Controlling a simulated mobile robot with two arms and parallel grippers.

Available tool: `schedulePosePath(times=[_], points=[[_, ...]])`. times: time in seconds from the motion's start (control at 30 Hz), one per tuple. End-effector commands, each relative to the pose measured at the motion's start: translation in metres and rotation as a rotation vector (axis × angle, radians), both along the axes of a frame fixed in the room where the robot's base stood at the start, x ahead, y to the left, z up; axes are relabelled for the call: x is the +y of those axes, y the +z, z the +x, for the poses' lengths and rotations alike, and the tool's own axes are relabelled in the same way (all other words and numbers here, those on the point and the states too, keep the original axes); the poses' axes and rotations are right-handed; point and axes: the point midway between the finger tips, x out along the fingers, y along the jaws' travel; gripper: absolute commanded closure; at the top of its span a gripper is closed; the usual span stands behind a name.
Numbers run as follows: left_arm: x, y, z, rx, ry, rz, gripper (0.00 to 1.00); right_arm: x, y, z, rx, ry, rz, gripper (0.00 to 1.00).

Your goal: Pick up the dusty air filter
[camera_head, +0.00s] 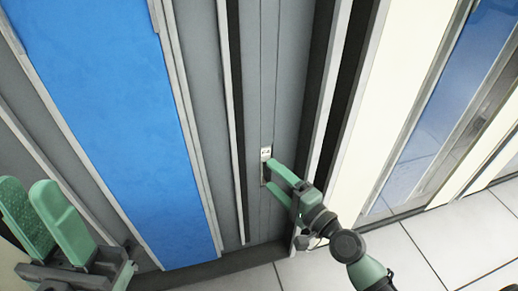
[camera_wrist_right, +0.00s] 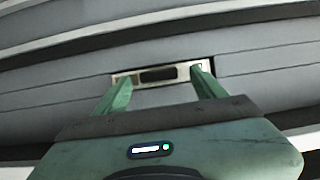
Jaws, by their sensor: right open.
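No air filter can be made out in either view. My right gripper (camera_head: 268,174) is open at a small metal latch plate (camera_head: 265,153) set in a narrow grey cabinet panel. In the right wrist view, the green fingertips (camera_wrist_right: 160,76) stand on either side of the plate (camera_wrist_right: 182,73), which has a dark slot in its middle. I cannot tell whether the fingers touch it. My left gripper (camera_head: 29,184) is at the lower left, its two green fingers apart with nothing visible between them.
A large blue panel (camera_head: 110,100) with grey framing stands left of the latch. Cream panels (camera_head: 405,80) and a blue glossy panel (camera_head: 455,90) stand to the right. Pale floor tiles (camera_head: 440,245) are clear at the lower right.

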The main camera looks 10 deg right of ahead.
Motion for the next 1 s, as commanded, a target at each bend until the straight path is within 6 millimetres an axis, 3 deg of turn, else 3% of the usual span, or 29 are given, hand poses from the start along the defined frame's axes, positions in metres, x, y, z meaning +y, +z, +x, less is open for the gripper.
schedulePosePath(times=[0.1, 0.37, 0.6, 1.0], points=[[0.0000, 0.0006, 0.0001, 0.000, 0.000, 0.000, 0.70, 0.0049, -0.0003, 0.0099, 0.000, 0.001, 0.000, 0.29], [-0.0002, 0.0003, 0.0002, 0.001, 0.000, 0.000, 0.70, 0.0056, -0.0013, 0.0110, 0.001, 0.001, -0.002, 0.32], [-0.0003, 0.0001, 0.0003, 0.002, 0.000, 0.001, 0.70, 0.0055, -0.0013, 0.0107, 0.001, 0.001, -0.003, 0.99], [-0.0003, 0.0069, 0.0005, 0.002, 0.000, 0.001, 0.70, 0.0050, 0.0037, 0.0109, -0.001, 0.001, -0.005, 1.00]])
